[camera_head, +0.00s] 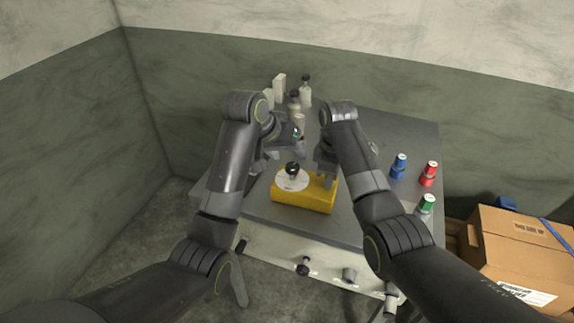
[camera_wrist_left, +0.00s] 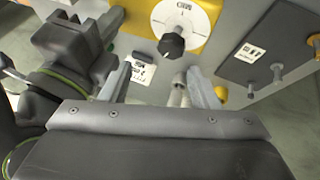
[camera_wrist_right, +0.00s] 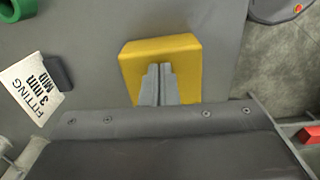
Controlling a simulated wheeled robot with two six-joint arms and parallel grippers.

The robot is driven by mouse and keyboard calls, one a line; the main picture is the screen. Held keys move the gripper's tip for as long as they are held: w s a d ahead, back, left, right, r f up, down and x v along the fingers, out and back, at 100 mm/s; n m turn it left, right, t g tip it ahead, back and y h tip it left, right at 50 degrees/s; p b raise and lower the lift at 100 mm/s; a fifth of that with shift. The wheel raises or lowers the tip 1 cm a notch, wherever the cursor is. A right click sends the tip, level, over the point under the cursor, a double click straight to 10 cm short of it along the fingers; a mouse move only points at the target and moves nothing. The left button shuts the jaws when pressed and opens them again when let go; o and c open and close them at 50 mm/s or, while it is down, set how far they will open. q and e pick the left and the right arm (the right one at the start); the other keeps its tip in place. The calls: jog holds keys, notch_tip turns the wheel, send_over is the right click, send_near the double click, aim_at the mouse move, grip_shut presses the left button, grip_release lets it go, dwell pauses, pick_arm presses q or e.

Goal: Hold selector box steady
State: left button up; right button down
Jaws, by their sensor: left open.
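The selector box (camera_head: 303,195) is a yellow block with a white dial and a black knob (camera_head: 292,169), lying on a grey worktop. My right gripper (camera_head: 327,179) is at the box's right end. In the right wrist view its fingers (camera_wrist_right: 157,84) are together, with nothing visible between them, over the yellow box (camera_wrist_right: 185,55). Whether they touch it is hard to tell. My left gripper (camera_wrist_left: 162,88) is open and empty, with its fingers spread apart. In the left wrist view the black knob (camera_wrist_left: 171,46) shows beyond the fingers. In the head view my left wrist partly hides its gripper, behind the box.
Blue (camera_head: 399,167), red (camera_head: 428,174) and green (camera_head: 426,205) spool-like pieces stand at the right of the worktop (camera_head: 375,210). Several bottles (camera_head: 305,90) stand at the back. A white label (camera_wrist_right: 32,82) reads FITTING 3 min MID. A cardboard box (camera_head: 515,245) stands at the right.

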aim_at(287, 170)
pick_arm(q)
jog(key=n+h, duration=0.1)
jog(key=n, duration=0.2)
jog(key=f+n+t+h, duration=0.1)
jog(key=n+h, duration=0.1)
jog(key=a+n+h, duration=0.1)
jog(key=n+h, duration=0.1)
jog(key=n, duration=0.1)
jog(key=shift+s+a+f+n+t, duration=0.1)
jog(key=shift+s+f+n+t, duration=0.1)
jog(key=shift+f+n+t, duration=0.15)
jog(key=s+a+f+n+t+h, duration=0.5)
jog(key=a+n, duration=0.3)
jog(key=n, duration=1.1)
jog(key=shift+y, duration=0.3)
jog(key=x, duration=1.1)
jog(key=shift+s+d+f, duration=0.1)
jog(key=shift+s+d, duration=0.1)
jog(key=shift+d, duration=0.3)
jog(key=c, duration=0.9)
jog(key=shift+c, duration=0.3)
